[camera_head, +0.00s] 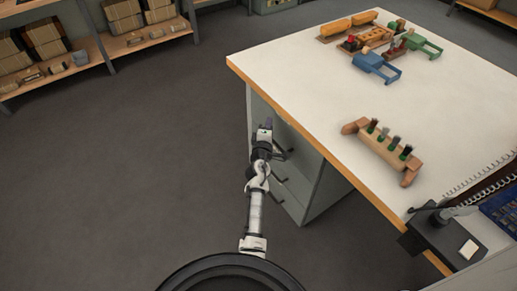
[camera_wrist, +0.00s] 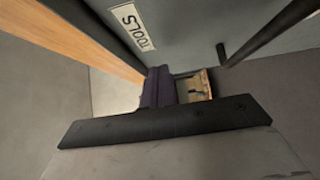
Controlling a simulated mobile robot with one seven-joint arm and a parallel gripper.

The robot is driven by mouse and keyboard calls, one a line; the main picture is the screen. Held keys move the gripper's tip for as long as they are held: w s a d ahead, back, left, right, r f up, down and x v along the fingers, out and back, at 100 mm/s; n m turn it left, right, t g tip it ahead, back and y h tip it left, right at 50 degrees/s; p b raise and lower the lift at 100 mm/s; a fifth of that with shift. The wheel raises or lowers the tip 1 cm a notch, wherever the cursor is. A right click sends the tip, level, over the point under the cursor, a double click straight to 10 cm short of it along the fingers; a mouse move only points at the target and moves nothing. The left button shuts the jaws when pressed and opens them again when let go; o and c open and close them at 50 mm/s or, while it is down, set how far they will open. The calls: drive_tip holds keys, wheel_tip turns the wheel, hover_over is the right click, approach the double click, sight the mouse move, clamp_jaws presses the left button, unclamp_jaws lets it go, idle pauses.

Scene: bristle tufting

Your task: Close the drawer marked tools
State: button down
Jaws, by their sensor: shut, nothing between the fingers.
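The drawer marked tools shows in the wrist view as a grey front (camera_wrist: 190,25) with a white TOOLS label (camera_wrist: 132,25). A dark bar handle (camera_wrist: 272,30) stands out from this front, to the right of the label. My gripper (camera_wrist: 160,88) is shut and empty, its dark fingers close below the label; I cannot tell whether they touch the front. In the head view my gripper (camera_head: 264,131) is at the grey cabinet (camera_head: 318,190) under the table edge. The table top and my arm hide much of the drawers, and how far the tools drawer stands out is unclear.
Dark handles (camera_head: 281,180) show lower on the cabinet. The white table top (camera_head: 290,65) with its wooden edge overhangs it, bearing wooden brush parts (camera_head: 385,150) and coloured fixtures (camera_head: 375,66). Shelves (camera_head: 145,40) with boxes stand at the back left. The grey floor (camera_head: 150,140) left is clear.

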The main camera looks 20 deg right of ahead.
drive_tip(key=b+v, duration=0.1)
drive_tip(key=v, duration=0.9)
drive_tip(key=shift+a, duration=0.5)
